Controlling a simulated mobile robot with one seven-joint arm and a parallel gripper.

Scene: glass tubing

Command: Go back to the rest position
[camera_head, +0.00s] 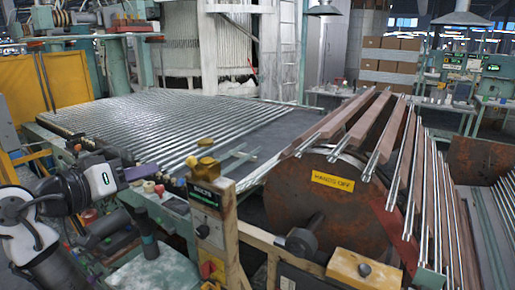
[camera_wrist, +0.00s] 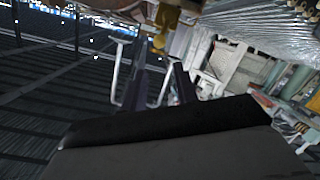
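My gripper (camera_head: 140,173) is at the lower left in the head view, held out to the right from my white and black arm, in front of the tube rack. In the wrist view my gripper (camera_wrist: 161,68) shows two dark fingers standing apart, with nothing seen between them. Glass tubes (camera_head: 160,125) lie in a wide row on the rack behind my gripper. They also show in the wrist view (camera_wrist: 265,25) at the top right, tilted. I cannot tell the exact gap between my gripper and the rack's front edge.
A large brown drum (camera_head: 310,205) with tubes on wooden bars stands at the right. A control post (camera_head: 212,215) with a small display stands just right of my gripper. A yellow panel (camera_head: 45,85) is at the left. Cardboard boxes (camera_head: 390,60) are stacked at the back.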

